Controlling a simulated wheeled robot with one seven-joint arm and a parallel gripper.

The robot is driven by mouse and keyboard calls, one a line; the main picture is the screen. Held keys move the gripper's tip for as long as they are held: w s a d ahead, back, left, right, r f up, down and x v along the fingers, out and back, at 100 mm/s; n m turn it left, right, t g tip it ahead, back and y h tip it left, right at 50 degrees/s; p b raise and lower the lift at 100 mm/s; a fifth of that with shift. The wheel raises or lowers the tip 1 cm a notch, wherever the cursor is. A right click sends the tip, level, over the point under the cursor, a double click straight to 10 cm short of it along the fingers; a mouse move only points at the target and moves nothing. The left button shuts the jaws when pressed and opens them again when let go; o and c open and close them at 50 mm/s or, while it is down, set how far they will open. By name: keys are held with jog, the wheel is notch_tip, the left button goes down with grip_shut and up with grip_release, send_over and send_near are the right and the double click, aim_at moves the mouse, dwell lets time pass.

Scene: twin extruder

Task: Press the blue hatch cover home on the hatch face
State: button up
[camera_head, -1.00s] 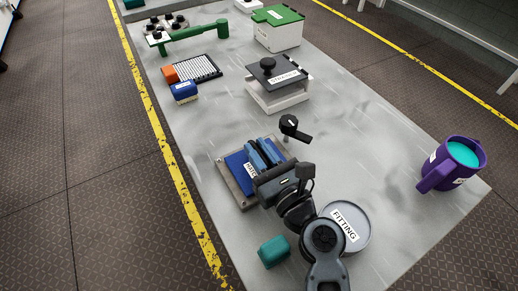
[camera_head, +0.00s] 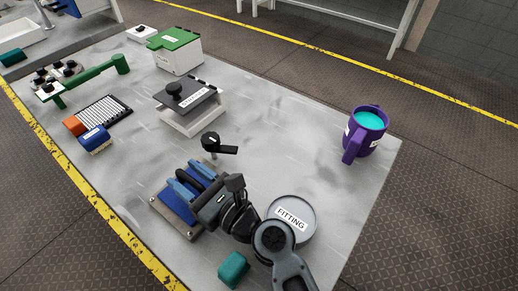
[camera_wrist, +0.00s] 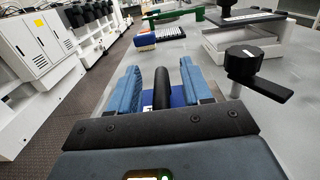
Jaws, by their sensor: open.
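The blue hatch cover (camera_head: 173,204) lies on a grey-brown plate, the hatch face (camera_head: 190,235), at the near left of the table. A black bar handle (camera_wrist: 162,88) stands up from the cover. My gripper (camera_head: 185,180) is open, with one blue finger on each side of the handle. In the wrist view my gripper (camera_wrist: 160,88) shows a gap between each finger and the handle. Part of the blue cover (camera_wrist: 178,97) shows behind the handle. My gripper hides much of the cover, so I cannot tell whether it sits flush.
A black knob with a lever (camera_head: 212,142) stands close behind my gripper. A teal block (camera_head: 233,268) is in front. A purple mug (camera_head: 366,132) stands far right, with bare table between.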

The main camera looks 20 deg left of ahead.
jog(key=shift+s+f, duration=0.15)
jog(key=shift+f, duration=0.25)
